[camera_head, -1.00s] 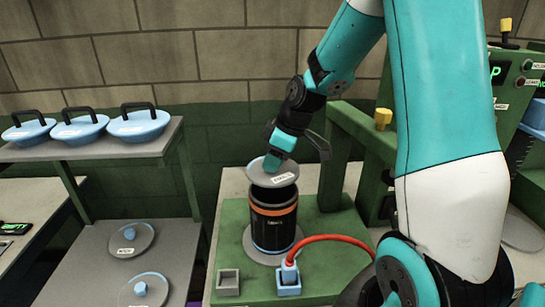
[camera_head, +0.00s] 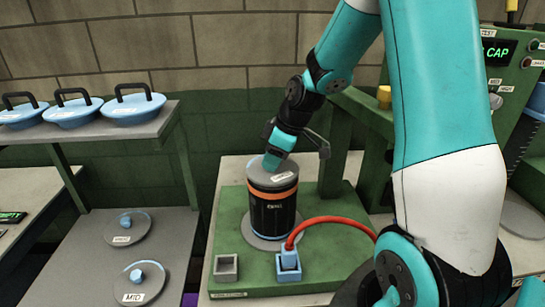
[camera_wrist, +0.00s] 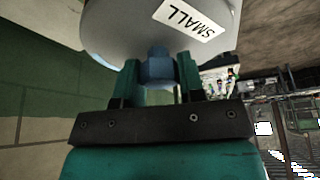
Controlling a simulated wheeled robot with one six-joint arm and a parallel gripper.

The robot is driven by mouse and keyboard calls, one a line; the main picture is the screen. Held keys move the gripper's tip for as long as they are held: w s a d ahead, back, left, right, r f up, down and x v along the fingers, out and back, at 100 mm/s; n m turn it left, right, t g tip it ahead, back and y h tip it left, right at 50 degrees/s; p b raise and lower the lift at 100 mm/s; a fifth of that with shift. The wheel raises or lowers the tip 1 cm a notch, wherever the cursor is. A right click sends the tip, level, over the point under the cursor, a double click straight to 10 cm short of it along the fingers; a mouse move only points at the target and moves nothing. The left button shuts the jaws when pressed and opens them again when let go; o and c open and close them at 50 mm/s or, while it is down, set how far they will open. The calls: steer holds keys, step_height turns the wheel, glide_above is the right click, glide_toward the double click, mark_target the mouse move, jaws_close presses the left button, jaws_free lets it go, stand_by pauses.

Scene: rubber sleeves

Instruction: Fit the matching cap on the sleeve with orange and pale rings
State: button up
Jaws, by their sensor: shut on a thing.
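In the wrist view the cap (camera_wrist: 120,25) carries a label reading SMALL and a blue knob (camera_wrist: 159,68). My gripper (camera_head: 276,157) is above the sleeve, shut on the cap's knob. Whether the cap is fully seated cannot be told.
Two grey caps with blue knobs, one labelled MID (camera_head: 138,283), the other (camera_head: 128,227) unreadable, lie on the lower left shelf. Blue handled lids (camera_head: 133,108) stand on the upper shelf. A red hose (camera_head: 330,222) runs from a blue block (camera_head: 288,266) beside a grey square socket (camera_head: 226,267).

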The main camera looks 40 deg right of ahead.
steer(key=o, duration=1.2)
steer(key=shift+r, duration=0.1)
steer(key=b+v, duration=0.2)
steer(key=v, duration=1.5)
steer(key=shift+r, duration=0.15)
